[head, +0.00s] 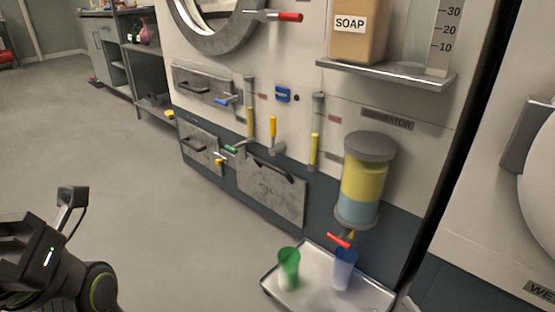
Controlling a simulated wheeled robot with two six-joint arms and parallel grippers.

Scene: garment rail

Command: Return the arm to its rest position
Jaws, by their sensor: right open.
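A silver tray (320,300) holds a green cup (288,268) and a blue cup (343,270), under a yellow-and-blue dispenser (364,180). The panel has levers, drawers (271,192) and a shelf (390,75) with a soap box (357,40). The grey floor (95,130) is clear.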

